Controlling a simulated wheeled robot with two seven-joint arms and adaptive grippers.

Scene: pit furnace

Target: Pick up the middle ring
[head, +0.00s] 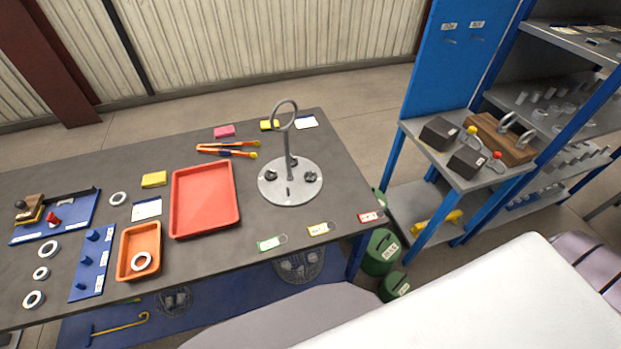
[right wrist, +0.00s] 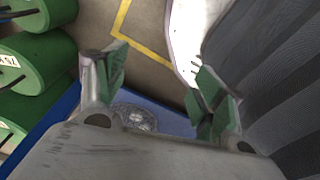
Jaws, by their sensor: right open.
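Three pale rings lie in a column on the dark table at the left of the head view: an upper ring (head: 48,248), a smaller ring between (head: 41,273), and a lower ring (head: 33,299). Another ring (head: 118,198) lies further back, and one more ring (head: 141,261) lies in the orange tray (head: 122,260). I cannot tell from looks alone which one is called the middle ring. My right gripper (right wrist: 160,85) is open and empty in the right wrist view, with no ring near it. My left gripper is not in view.
A red tray (head: 204,200) and a round metal stand with a hook (head: 290,182) are further right. Green cylinders (right wrist: 32,70) and a blue lower shelf (right wrist: 62,112) are near my right gripper. A blue rack (head: 440,60) stands right.

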